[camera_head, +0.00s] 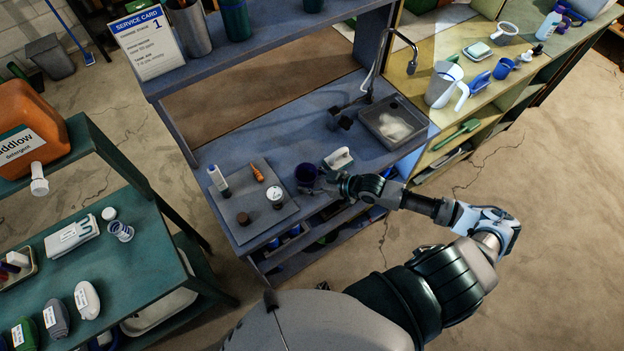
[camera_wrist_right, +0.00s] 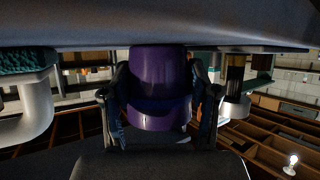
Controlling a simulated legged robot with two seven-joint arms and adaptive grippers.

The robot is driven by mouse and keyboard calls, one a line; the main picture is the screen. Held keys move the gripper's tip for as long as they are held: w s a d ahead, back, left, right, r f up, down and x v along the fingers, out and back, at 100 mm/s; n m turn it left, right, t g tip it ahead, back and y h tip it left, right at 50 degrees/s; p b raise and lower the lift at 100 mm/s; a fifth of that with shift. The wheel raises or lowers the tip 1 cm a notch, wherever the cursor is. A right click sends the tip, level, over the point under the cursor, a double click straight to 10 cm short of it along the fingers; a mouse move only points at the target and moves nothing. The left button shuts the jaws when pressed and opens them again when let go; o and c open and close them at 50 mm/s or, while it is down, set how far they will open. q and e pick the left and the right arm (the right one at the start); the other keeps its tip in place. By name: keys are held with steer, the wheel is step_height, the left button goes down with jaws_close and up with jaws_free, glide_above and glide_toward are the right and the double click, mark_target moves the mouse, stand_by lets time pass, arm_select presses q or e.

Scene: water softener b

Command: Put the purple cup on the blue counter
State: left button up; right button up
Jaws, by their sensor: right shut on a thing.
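The purple cup (camera_head: 305,174) looks dark in the head view, at the front part of the blue counter (camera_head: 262,150), just right of the grey mat. My right gripper (camera_head: 327,182) reaches in from the right and is shut on the cup. In the right wrist view the purple cup (camera_wrist_right: 158,82) sits between the two fingers, one at each side. There its upper end meets a broad grey surface across the top of the picture. I cannot tell whether the cup rests on the counter or hangs just above it. My left gripper is not in view.
A white-handled object (camera_head: 339,158) stands close behind my right gripper. The grey mat (camera_head: 236,190) holds a bottle, an orange item and small jars. A sink (camera_head: 393,122) with a tall faucet is at the right. The counter's back middle is clear.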

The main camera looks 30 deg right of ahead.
steer(key=shift+a, duration=0.3)
steer(key=shift+f, duration=0.1)
steer(key=o, duration=1.1)
steer(key=shift+d, duration=0.2)
steer(key=shift+o, duration=0.6)
steer(key=shift+d, duration=0.3)
steer(key=shift+d+f, duration=0.1)
steer(key=shift+d, duration=0.35)
steer(key=shift+a+r, duration=0.1)
steer(key=shift+r, duration=0.1)
steer(key=shift+s+r, duration=0.1)
steer(key=shift+s, duration=0.2)
steer(key=v, duration=0.3)
steer(key=p+v, duration=0.1)
steer(key=v, duration=0.2)
steer(key=shift+s+a+r, duration=0.15)
steer(key=shift+a+r, duration=0.05)
steer(key=shift+a, duration=0.15)
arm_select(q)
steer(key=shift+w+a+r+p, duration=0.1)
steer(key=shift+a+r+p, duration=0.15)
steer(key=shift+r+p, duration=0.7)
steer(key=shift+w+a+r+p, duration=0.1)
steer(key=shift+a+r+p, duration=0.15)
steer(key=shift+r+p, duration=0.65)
arm_select(e)
steer(key=shift+v, duration=2.5)
